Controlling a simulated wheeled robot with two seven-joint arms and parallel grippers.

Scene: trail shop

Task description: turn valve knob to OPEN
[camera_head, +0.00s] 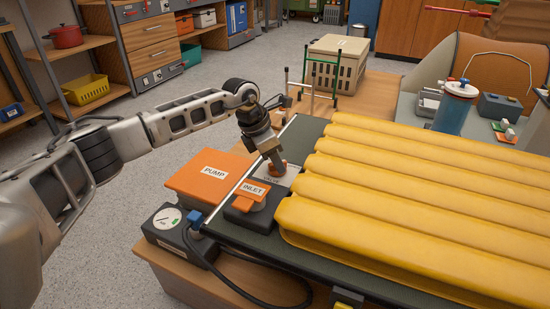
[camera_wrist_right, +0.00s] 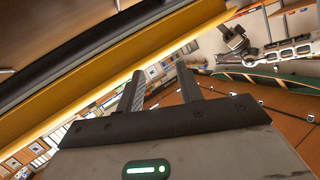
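The valve knob (camera_head: 278,170) is a small orange-brown piece on a pale plate marked VALVE (camera_head: 283,181), at the left end of the dark pad. My left gripper (camera_head: 273,162) points down right at the knob and hides much of it. I cannot tell whether its fingers are closed on the knob or only beside it. The knob's setting and any OPEN mark cannot be read. My right gripper (camera_wrist_right: 160,82) shows in its own wrist view with its two fingers apart and nothing between them.
An orange INLET block (camera_head: 252,191) sits in front of the valve, with an orange PUMP box (camera_head: 211,174) to its left. A gauge box (camera_head: 168,222) with a black hose stands at the near left corner. Yellow padded tubes (camera_head: 420,190) fill the pad's right side.

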